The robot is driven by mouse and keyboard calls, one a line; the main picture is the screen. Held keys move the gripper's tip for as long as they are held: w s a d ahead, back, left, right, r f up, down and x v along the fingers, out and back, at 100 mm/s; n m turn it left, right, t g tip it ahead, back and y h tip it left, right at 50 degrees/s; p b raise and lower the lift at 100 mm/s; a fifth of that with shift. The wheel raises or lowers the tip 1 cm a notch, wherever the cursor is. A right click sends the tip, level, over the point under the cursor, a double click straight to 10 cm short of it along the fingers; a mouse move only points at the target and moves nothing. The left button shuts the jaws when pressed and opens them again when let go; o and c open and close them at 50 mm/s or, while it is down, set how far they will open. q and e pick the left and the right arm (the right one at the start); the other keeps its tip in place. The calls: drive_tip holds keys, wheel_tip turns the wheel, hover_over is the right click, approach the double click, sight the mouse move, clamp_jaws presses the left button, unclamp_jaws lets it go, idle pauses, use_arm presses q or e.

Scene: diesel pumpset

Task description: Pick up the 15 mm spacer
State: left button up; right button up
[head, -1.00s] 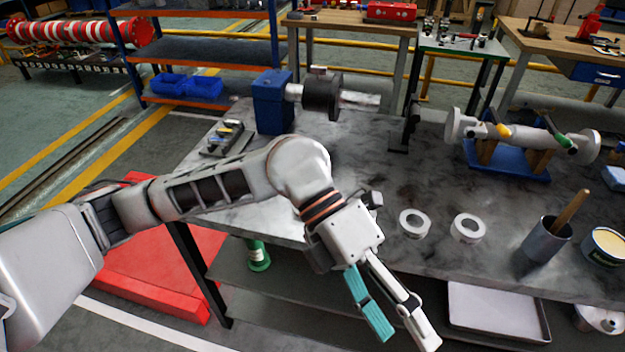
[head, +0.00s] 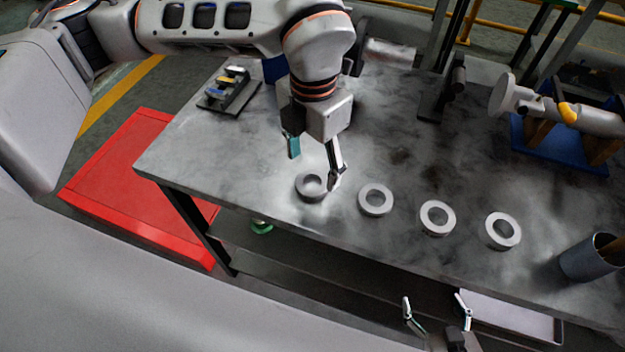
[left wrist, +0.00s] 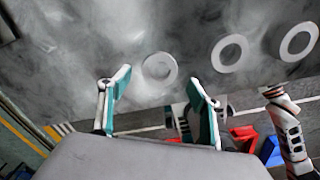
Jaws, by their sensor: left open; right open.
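Several grey ring-shaped spacers lie in a row near the front edge of the workbench (head: 400,150): a leftmost ring (head: 311,187), a second (head: 375,200), a third (head: 437,218) and a rightmost one (head: 502,231). I cannot tell which is 15 mm. My left gripper (head: 314,166) is open and empty, pointing down over the leftmost ring. In the left wrist view a ring (left wrist: 159,72) shows just beyond and between the open fingers (left wrist: 160,84), with another (left wrist: 230,53) to its right. My right gripper (head: 435,303) is open and empty at the bottom, in front of the bench.
A small rack (head: 229,92) stands at the bench's back left. A bracket (head: 442,95) and a pipe assembly on a blue stand (head: 560,150) are behind. A grey cup (head: 588,260) is at the right. A tray (head: 515,315) lies on the lower shelf.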

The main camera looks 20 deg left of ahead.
sight(312, 186)
use_arm(q)
wheel_tip(312, 186, down, 4)
drive_tip(key=shift+s+f, duration=0.1)
drive_tip(key=shift+f, duration=0.1)
drive_tip(key=c, duration=1.2)
drive_tip(key=shift+r, duration=0.1)
drive_tip(key=shift+c, duration=0.2)
